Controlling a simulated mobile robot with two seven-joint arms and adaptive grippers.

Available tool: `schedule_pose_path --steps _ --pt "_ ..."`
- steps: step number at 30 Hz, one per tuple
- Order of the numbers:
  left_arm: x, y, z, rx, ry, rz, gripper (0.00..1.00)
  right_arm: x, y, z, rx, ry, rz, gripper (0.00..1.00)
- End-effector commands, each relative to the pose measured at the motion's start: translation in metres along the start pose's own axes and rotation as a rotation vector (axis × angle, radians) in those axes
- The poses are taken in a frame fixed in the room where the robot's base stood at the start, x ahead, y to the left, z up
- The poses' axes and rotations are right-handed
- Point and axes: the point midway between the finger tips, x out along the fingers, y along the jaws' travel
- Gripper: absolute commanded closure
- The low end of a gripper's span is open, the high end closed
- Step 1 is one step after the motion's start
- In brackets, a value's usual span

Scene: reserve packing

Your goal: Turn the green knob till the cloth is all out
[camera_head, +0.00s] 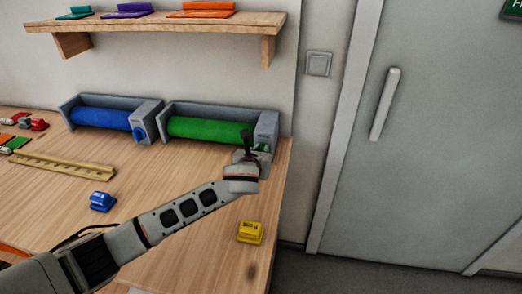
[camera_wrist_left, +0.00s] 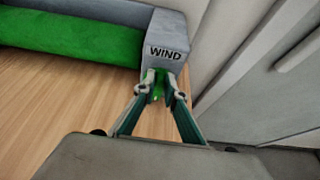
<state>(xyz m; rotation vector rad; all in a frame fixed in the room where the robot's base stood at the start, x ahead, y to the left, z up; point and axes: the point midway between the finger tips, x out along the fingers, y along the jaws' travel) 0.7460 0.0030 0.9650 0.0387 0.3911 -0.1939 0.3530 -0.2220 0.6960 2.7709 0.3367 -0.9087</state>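The green cloth roll (camera_head: 208,129) lies in a grey open holder (camera_head: 268,125) at the back right of the bench; no loose length of cloth shows in front of it. The holder's end block, marked "WIND", shows in the left wrist view (camera_wrist_left: 167,35). The green knob (camera_wrist_left: 158,86) sits on this block's front face, low down. My left gripper (camera_head: 256,149) is at the knob, with its fingers drawn in around it (camera_wrist_left: 162,93). They mostly hide the knob in the head view. My right gripper is out of view.
A blue roll (camera_head: 100,117) in a like holder stands to the left. A shelf (camera_head: 150,22) hangs above. The bench's right edge is close to my gripper.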

Motion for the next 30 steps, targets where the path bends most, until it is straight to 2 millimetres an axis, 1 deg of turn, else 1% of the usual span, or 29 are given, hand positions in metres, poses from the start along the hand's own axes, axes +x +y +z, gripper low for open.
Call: schedule_pose_path --steps 6,11,30 --pt "0.000 0.001 0.000 -0.011 0.000 -0.004 1.00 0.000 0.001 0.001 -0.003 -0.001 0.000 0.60" --pt "0.000 0.002 -0.001 -0.059 0.000 -0.024 1.00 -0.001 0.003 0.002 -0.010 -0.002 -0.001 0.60" --pt "0.001 0.014 -0.004 -0.462 0.002 -0.190 1.00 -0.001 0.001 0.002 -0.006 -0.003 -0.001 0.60"
